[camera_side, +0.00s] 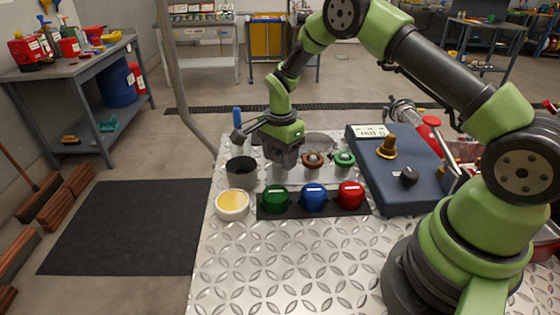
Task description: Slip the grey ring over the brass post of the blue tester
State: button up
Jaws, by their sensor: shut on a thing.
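The blue tester (408,175) stands on the right of the metal plate table, with a display at its back. Its brass post (387,147) stands upright on top, with nothing over it but its own stepped shape. My gripper (280,166) is left of the tester, pointing down behind the row of coloured caps. It is shut on a small light grey piece (278,174), which looks like the grey ring. The jaws hide most of it, and I cannot tell whether it touches the table.
A brown ring (313,161) and a green ring (344,159) sit right of my gripper. Green, blue and red caps (314,198) stand in front in a black rack. A dark cup (241,172) and a tub with yellow contents (232,204) are at left. The front plate is clear.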

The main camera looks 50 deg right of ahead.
jog(key=shift+r, duration=1.55)
jog(key=s+d+r+m, duration=0.1)
jog(key=s+d+m, duration=0.15)
jog(key=d, duration=0.35)
jog(key=s+d+r+m, duration=0.1)
jog(key=s+d+r, duration=0.15)
jog(key=d, duration=0.25)
notch_tip(320, 180, up, 2)
jog(key=m, duration=0.5)
send_over(392, 135)
jog(key=shift+w+a, duration=0.25)
jog(key=shift+w, duration=0.15)
jog(key=shift+s+d, duration=0.15)
jog(key=shift+s, duration=0.2)
jog(key=shift+s+f, duration=0.1)
jog(key=shift+f, duration=1.8)
jog(key=shift+f, duration=0.6)
